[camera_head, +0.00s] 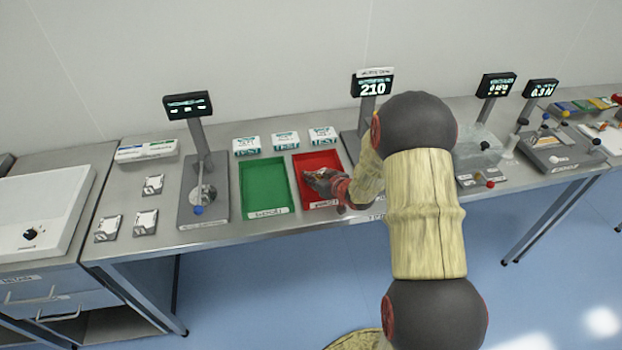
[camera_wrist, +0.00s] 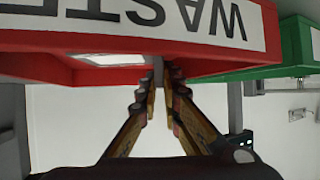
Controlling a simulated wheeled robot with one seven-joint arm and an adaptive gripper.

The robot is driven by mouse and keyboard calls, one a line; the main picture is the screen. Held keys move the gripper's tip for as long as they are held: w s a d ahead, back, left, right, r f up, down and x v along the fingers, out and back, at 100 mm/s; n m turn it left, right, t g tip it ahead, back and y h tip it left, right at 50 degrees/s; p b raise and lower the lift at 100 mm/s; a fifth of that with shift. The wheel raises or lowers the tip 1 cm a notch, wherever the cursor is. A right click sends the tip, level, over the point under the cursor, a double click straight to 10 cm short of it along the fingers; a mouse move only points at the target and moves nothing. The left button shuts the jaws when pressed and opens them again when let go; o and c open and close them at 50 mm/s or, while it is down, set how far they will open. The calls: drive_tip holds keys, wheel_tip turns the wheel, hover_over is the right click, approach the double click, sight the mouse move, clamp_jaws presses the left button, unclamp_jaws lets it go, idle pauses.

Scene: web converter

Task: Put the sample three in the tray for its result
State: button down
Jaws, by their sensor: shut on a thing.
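My gripper (camera_head: 322,182) is at the red tray (camera_head: 305,163), over its right part in the head view. In the wrist view its fingertips (camera_wrist: 160,82) are close together on a thin grey piece (camera_wrist: 158,70), mostly hidden, at the red tray (camera_wrist: 210,64). I cannot tell whether this piece is sample three. A pale patch (camera_wrist: 112,59) shows left of the fingertips. The red tray's label (camera_wrist: 200,18) reads WASTE, upside down. The green tray (camera_head: 262,184) stands left of the red one and also shows in the wrist view (camera_wrist: 283,50).
Several small pale square pieces, one of them here (camera_head: 153,185), lie at the left of the bench. A device with a display (camera_head: 374,87) reading 210 stands behind my arm. Boxes labelled TEST (camera_head: 285,141) stand behind the trays. A lever device (camera_head: 203,195) is left of the green tray.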

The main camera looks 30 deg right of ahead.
drive_tip(key=shift+r, duration=0.1)
drive_tip(key=c, duration=2)
unclamp_jaws()
